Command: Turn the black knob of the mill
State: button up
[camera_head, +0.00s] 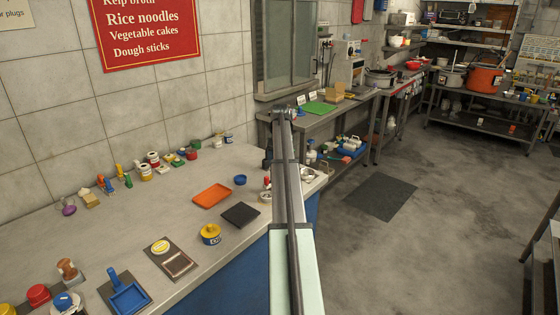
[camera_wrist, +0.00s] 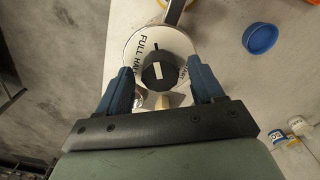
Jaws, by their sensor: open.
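In the wrist view, the black knob (camera_wrist: 160,75) with a pale mark sits in the middle of a round white dial (camera_wrist: 130,52) printed with "FULL" and other partly covered lettering. I take this dial to be part of the mill. My gripper (camera_wrist: 161,66) is open, with one blue finger on each side of the knob and a visible gap to it on both sides in the picture. I cannot tell how far the fingertips are above the dial. In the head view my arm hides the gripper and I cannot make out the knob.
A blue bowl (camera_wrist: 260,38) lies right of the dial in the wrist view. Small tins (camera_wrist: 278,138) stand at the lower right. In the head view, an orange tray (camera_head: 212,195), a black mat (camera_head: 241,215) and a yellow-lidded tin (camera_head: 210,234) lie on the counter left of my arm.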

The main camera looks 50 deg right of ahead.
notch_tip(320, 180, up, 14)
dwell(0.6)
jog(key=shift+f, duration=0.1)
dwell(0.4)
